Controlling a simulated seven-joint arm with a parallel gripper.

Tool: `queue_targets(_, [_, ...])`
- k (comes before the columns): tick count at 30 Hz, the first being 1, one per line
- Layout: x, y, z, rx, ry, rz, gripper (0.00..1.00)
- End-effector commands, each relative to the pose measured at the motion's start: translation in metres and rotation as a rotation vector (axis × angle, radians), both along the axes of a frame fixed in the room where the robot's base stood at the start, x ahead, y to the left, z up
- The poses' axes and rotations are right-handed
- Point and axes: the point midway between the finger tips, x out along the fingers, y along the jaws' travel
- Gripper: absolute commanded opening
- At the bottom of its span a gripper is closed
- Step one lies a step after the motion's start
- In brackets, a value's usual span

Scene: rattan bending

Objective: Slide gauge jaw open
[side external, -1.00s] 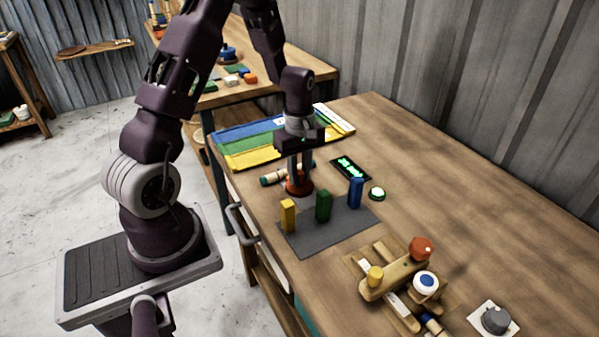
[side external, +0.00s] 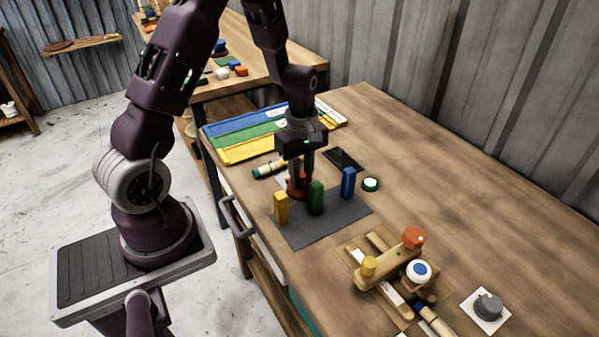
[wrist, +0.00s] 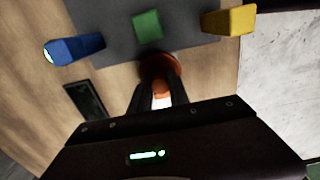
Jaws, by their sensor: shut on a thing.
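In the wrist view the orange-red piece (wrist: 156,66) lies at the fingertips, with something white between the fingers. Fingers and block hide part of it, and I cannot tell for certain whether it is the gauge jaw. A dark display panel (side external: 343,160) lies just right of the gripper; it also shows in the wrist view (wrist: 86,100).
A grey mat (side external: 325,228) carries yellow (side external: 281,208), green and blue (side external: 348,183) upright blocks close to my gripper. A wooden jig with knobs (side external: 392,272) stands in front.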

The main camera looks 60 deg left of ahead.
Motion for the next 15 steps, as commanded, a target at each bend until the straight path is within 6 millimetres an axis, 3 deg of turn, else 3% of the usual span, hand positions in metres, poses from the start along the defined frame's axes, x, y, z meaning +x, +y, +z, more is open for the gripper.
queue_targets(1, [0.0009, -0.0057, 0.0006, -0.008, 0.000, -0.008, 0.26])
queue_targets(4, [0.0007, -0.0051, 0.0004, -0.007, 0.000, -0.007, 0.44])
queue_targets(12, [0.0003, -0.0035, 0.0003, -0.005, 0.001, -0.005, 0.44])
queue_targets(15, [0.0012, -0.0033, 0.0099, -0.003, -0.002, -0.006, 0.44])
